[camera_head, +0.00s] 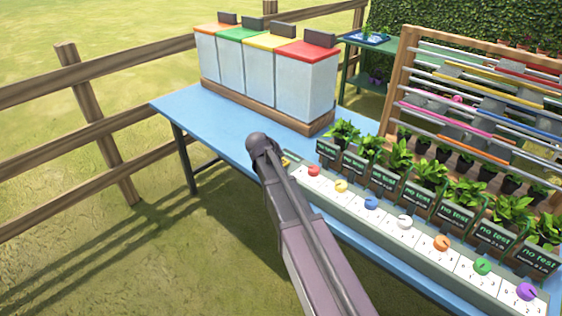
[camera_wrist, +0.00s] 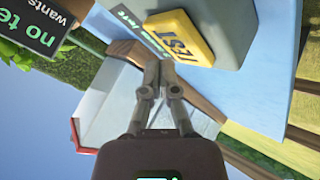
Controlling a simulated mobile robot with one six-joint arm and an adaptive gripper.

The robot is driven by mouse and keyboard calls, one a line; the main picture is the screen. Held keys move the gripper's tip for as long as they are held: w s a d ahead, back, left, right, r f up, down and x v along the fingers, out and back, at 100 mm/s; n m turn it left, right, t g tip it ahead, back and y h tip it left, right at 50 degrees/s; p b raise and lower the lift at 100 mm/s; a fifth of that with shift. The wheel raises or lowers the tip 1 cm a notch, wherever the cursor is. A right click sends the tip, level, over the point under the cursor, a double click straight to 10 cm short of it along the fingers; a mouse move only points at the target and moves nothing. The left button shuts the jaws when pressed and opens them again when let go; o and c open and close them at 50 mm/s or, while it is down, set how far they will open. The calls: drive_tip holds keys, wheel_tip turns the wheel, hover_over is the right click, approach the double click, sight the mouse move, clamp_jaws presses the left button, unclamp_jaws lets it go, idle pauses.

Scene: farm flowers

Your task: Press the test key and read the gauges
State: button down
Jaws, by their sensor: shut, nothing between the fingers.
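The yellow test key (camera_wrist: 188,40), marked TEST, sits on a grey block (camera_wrist: 225,25) at the top of the wrist view. In the head view only a small yellow bit of it (camera_head: 288,160) shows beside my arm. My gripper (camera_wrist: 159,68) is shut and empty, its fingertips just beside the key's lettered side; I cannot tell whether they touch it. In the head view my arm hides the gripper. A long pale gauge panel (camera_head: 385,228) carries a row of coloured round dials. Small dark signs (camera_head: 415,195) above it read "no test".
The panel lies along a blue table (camera_head: 190,103). Several potted plants (camera_head: 400,155) stand behind the signs. White bins (camera_head: 305,85) with coloured lids stand at the back left. A wooden rack with coloured rails (camera_head: 480,75) is at the right. A wooden fence (camera_head: 95,125) runs at left.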

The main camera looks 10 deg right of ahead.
drive_tip(key=shift+f, duration=0.2)
drive_tip(key=shift+f+b, duration=0.25)
drive_tip(key=shift+b, duration=0.2)
drive_tip(key=shift+f+b, duration=0.45)
idle(1.1)
drive_tip(key=shift+r, duration=0.2)
drive_tip(key=shift+r+p, duration=0.75)
drive_tip(key=shift+p, duration=0.15)
drive_tip(key=shift+r+p, duration=2.5)
drive_tip(key=shift+p, duration=0.05)
